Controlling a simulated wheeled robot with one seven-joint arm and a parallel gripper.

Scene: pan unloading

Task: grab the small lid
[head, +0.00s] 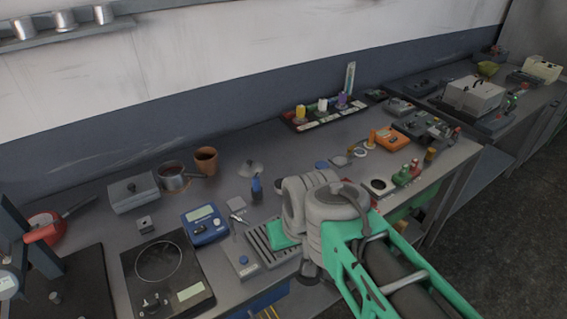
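I cannot make out my gripper's fingers. They seem hidden behind the arm. The lid stands clear of the visible arm parts.
A brown pot (206,161), a blue meter (205,225), a hotplate (167,272) and a grey box (133,193) stand to the left. The bench (300,150) has free room right of the lid.

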